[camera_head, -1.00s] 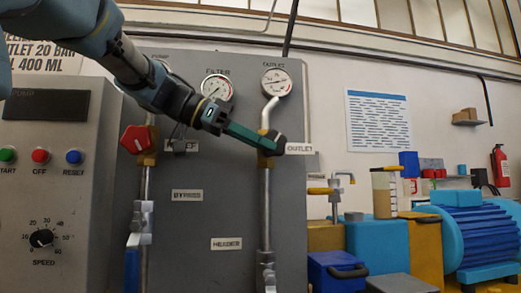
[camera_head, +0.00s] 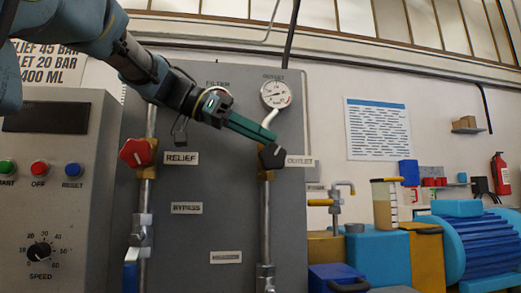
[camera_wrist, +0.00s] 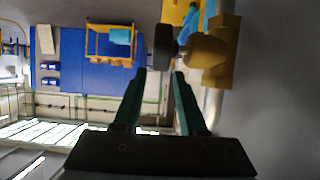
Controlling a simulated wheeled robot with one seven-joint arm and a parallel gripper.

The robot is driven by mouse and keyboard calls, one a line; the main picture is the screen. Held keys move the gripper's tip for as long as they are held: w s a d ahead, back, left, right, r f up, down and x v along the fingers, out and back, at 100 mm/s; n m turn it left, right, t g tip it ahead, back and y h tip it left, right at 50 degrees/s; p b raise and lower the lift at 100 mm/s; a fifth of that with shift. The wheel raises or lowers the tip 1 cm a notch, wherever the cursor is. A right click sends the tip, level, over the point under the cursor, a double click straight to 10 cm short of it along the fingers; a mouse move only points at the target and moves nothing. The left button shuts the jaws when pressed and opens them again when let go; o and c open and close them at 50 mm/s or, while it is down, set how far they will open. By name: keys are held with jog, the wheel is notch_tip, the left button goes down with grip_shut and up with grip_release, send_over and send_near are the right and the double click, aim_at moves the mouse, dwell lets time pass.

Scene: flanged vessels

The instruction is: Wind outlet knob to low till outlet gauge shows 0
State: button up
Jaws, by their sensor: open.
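The outlet knob (camera_head: 271,156) is a dark, faceted knob on a brass valve body, beside the OUTLET label (camera_head: 300,161). In the wrist view the dark knob (camera_wrist: 163,47) lies just beyond the fingertips, with its brass body to the right. The outlet gauge (camera_head: 276,93) is a round white dial above it; its needle is too small to read surely. My gripper (camera_head: 272,138) reaches from the upper left, with its green fingertips by the knob's upper edge. In the wrist view my gripper (camera_wrist: 159,72) is open, with a gap between its fingers and nothing held.
A red relief knob (camera_head: 136,152) is left on the grey panel (camera_head: 220,225). The filter gauge (camera_head: 217,98) is partly hidden behind my arm. A control box (camera_head: 50,180) with buttons and a speed dial stands at left. A blue motor (camera_head: 480,245) is at right.

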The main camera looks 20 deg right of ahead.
notch_tip(320, 180, up, 6)
jog(key=shift+f+p, duration=0.15)
jog(key=shift+p, duration=0.35)
